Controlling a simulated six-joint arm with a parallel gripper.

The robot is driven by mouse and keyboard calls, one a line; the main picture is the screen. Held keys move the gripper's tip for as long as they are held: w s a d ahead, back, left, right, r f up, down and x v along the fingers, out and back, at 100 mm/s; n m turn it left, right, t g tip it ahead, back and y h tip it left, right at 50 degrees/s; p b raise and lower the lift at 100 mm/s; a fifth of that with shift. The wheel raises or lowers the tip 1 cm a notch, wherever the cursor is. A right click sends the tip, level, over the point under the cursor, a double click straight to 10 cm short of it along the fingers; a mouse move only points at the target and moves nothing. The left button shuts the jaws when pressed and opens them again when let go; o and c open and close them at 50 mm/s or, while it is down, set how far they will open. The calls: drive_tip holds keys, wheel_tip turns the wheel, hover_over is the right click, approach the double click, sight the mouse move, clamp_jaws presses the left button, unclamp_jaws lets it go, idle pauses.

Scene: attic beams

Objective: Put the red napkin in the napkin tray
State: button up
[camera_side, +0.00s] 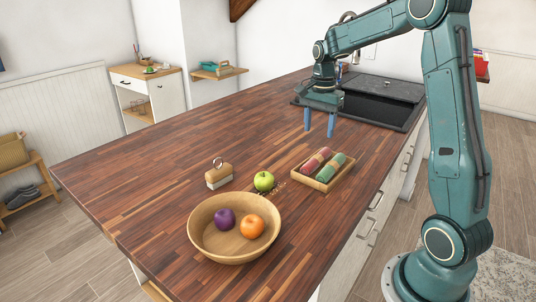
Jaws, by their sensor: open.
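A small wooden tray (308,181), which looks like the napkin tray, sits on the wooden counter right of centre. My gripper (319,131) is open and empty, pointing down above the counter. In the picture it is above and behind the tray, clear of both rolls.
A wooden bowl (204,247) holds a purple fruit (224,219) and an orange (251,226). The counter's left is clear.

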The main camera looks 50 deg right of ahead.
drive_tip(key=shift+r, duration=0.9)
drive_tip(key=s+a+r+n+t, duration=0.1)
drive_tip(key=s+a+r+n, duration=0.3)
drive_tip(key=a, duration=0.3)
drive_tip(key=s+a+r+n+t, duration=0.2)
drive_tip(key=s+a+r+n, duration=0.15)
drive_tip(key=a, duration=0.35)
drive_tip(key=s+a+f+n+t, duration=0.2)
drive_tip(key=s+a+n, duration=0.6)
drive_tip(key=s+n, duration=0.2)
drive_tip(key=shift+s+a+f+t, duration=0.15)
drive_tip(key=shift+s+a+t, duration=0.15)
drive_tip(key=shift+s, duration=0.95)
